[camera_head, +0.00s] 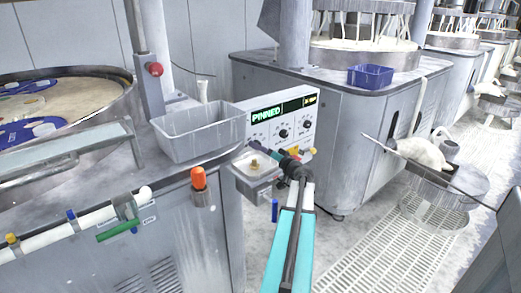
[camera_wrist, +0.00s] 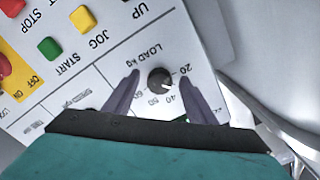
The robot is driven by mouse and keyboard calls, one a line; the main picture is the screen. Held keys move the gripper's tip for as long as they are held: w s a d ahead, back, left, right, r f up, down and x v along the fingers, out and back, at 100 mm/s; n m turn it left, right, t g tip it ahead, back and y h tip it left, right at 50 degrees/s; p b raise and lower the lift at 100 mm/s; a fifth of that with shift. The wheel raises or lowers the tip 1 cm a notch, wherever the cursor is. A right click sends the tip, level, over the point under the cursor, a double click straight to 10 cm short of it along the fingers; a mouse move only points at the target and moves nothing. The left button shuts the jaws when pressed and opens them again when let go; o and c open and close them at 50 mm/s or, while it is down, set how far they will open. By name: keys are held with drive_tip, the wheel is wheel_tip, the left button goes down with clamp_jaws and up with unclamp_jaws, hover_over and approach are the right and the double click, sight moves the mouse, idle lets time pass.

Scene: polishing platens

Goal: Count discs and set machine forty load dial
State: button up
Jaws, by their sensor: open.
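The load dial (camera_wrist: 160,80) is a black round knob on a white panel (camera_wrist: 75,70), labelled "LOAD kg" with numbers including 20, 40 and 60, upside down in the wrist view. Its pale mark is too small to read surely. My gripper (camera_wrist: 159,74) is open, with one dark finger on either side of the knob; contact cannot be told. In the head view my gripper (camera_head: 262,150) is in front of the control box (camera_head: 310,125), whose green display reads "PINNED". Blue carriers (camera_head: 15,133) with pale discs lie on the platen (camera_head: 85,100) at left, partly cut off.
A grey bin (camera_head: 200,130) stands left of the control box. An orange-capped item (camera_head: 198,180) is on the machine's front. A blue crate (camera_head: 370,76) sits on the machine behind. A metal basin (camera_head: 440,185) stands right. Floor grating (camera_head: 385,245) lies between.

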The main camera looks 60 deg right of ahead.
drive_tip(key=c, duration=1)
drive_tip(key=shift+c, duration=0.2)
drive_tip(key=shift+m, duration=0.4)
drive_tip(key=shift+r+m+p, duration=0.15)
drive_tip(key=shift+m+p, duration=0.4)
drive_tip(key=shift+m, duration=3.2)
drive_tip(key=shift+r+m+p, duration=0.1)
drive_tip(key=shift+m+p, duration=0.45)
drive_tip(key=shift+m, duration=3.2)
drive_tip(key=shift+a, duration=0.1)
